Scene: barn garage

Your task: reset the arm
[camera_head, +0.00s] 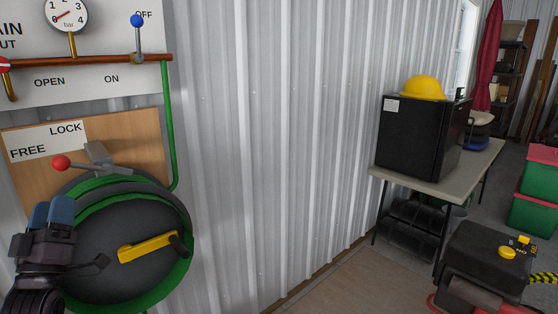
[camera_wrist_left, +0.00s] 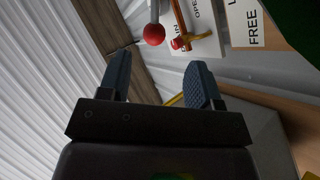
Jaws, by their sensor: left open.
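My left gripper (camera_head: 50,211) is at the lower left of the head view, its two blue fingers pointing up in front of the left side of a dark round drum (camera_head: 105,245) with a green rim. In the left wrist view the fingers of this gripper (camera_wrist_left: 159,82) stand wide apart with nothing between them. A yellow crank handle (camera_head: 148,247) is on the drum's face, right of the gripper. A red-knobbed lever (camera_head: 62,163) sits above the gripper by the LOCK and FREE labels. My right gripper is not in view.
Above is a white panel (camera_head: 75,88) with a gauge (camera_head: 66,14), a blue-knobbed lever (camera_head: 137,22) and a copper pipe. In the left wrist view a red ball (camera_wrist_left: 153,34) shows beyond the fingers. A table (camera_head: 398,178) holds a black cabinet and yellow helmet (camera_head: 422,88). The mid wall is clear.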

